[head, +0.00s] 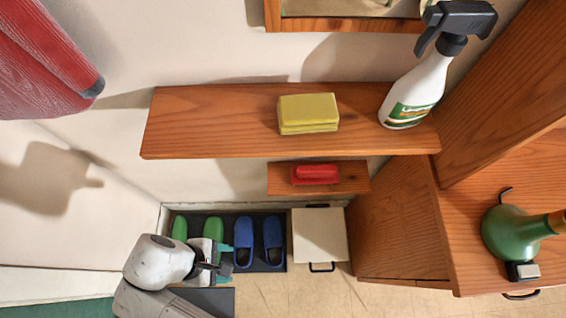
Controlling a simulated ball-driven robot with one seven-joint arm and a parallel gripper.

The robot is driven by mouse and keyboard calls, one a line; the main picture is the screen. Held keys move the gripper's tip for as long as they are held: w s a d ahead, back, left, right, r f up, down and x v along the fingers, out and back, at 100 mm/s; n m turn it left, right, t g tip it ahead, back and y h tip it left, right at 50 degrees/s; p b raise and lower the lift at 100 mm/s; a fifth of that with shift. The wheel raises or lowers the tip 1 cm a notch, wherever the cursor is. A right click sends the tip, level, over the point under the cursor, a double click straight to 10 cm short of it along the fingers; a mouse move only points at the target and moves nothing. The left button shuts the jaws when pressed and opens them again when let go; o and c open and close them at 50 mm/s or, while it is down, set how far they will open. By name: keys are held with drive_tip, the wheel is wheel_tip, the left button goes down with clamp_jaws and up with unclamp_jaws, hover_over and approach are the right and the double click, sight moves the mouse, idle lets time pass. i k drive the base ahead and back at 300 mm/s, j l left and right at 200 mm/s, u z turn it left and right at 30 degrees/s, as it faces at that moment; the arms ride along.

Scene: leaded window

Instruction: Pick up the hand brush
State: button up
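A small red object with a raised grip, which looks like the hand brush (315,174), lies on a small low wooden shelf (279,180). My gripper (226,260) is at the lower left, over the shoe mat and well apart from the red object. Its fingers look spread, with nothing seen between them. The underside of the red object is hidden.
Above the small shelf, a wider wooden shelf (200,122) holds a yellow sponge (308,113) and a spray bottle (416,92). Green slippers (180,228) and blue shoes (243,240) stand below, beside a pale box (319,236). A wooden cabinet (402,225) with a green bottle (511,233) stands right.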

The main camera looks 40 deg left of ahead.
sight(314, 175)
drive_tip(key=i+j, duration=0.15)
drive_tip(key=i, duration=0.3)
drive_tip(key=i+j, duration=0.2)
drive_tip(key=i, duration=0.25)
